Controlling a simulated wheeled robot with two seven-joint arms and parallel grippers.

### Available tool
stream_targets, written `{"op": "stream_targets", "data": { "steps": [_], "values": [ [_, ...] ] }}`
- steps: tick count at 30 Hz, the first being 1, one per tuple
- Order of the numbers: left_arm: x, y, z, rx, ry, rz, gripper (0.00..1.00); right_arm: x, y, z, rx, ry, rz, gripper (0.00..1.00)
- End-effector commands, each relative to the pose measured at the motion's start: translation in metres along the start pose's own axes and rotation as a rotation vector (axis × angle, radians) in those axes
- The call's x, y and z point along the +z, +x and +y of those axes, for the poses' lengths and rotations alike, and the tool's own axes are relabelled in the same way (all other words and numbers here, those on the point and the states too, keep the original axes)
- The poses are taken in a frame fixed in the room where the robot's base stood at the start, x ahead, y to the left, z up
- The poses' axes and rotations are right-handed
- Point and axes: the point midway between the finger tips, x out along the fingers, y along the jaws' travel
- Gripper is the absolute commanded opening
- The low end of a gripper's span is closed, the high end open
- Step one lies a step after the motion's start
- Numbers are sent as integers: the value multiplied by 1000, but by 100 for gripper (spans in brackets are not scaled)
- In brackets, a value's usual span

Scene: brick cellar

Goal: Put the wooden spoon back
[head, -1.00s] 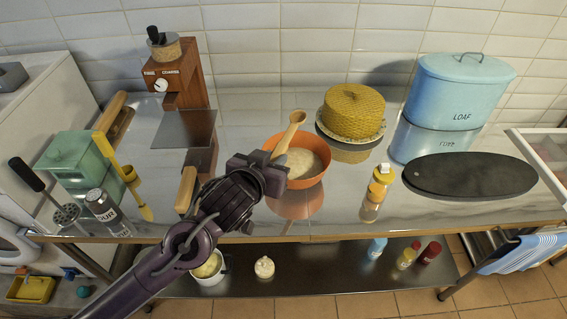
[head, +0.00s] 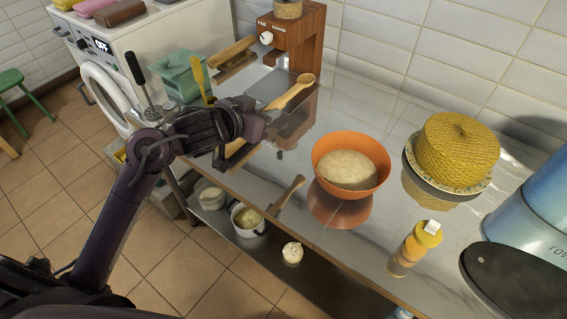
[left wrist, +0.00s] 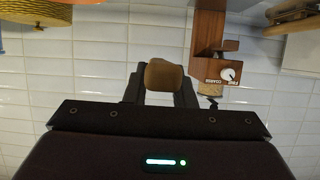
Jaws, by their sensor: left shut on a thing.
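The wooden spoon (head: 293,93) is in my left gripper (head: 258,122), which is shut on it. In the head view its rounded head points up and to the right, left of the orange bowl and in front of the wooden grinder. In the left wrist view a brown end of it (left wrist: 163,75) shows between the fingers. The orange bowl (head: 322,172) holds a pale dough and stands on the shiny counter, apart from the spoon. My right gripper is not in view.
A green box (head: 182,78), a yellow spatula (head: 199,75) and a masher (head: 136,75) are at the left, near my left arm. The wooden grinder (head: 299,48) stands behind. A shaker bottle (head: 420,246) and yellow woven cover (head: 457,145) are at right. Counter between bowl and wall is clear.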

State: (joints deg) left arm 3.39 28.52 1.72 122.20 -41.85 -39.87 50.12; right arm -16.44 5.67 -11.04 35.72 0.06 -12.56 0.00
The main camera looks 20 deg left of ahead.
Motion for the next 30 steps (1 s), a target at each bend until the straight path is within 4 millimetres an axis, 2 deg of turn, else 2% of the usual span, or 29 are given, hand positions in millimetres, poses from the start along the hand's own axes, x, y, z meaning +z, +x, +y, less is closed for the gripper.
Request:
{"op": "stream_targets", "data": {
  "steps": [3,8,15,18,23,30],
  "values": [
    [23,8,-2,2,-5,-6,0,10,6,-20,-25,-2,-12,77],
    [63,24,-1,0,-5,-8,0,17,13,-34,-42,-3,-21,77],
    [116,48,-2,-1,-4,-5,0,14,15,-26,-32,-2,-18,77],
    [133,54,-1,0,-1,-4,0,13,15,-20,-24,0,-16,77],
    [144,60,-2,-1,-1,-1,0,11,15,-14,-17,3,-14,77],
    [175,73,-2,-1,-1,-3,0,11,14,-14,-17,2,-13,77]
  ]
}}
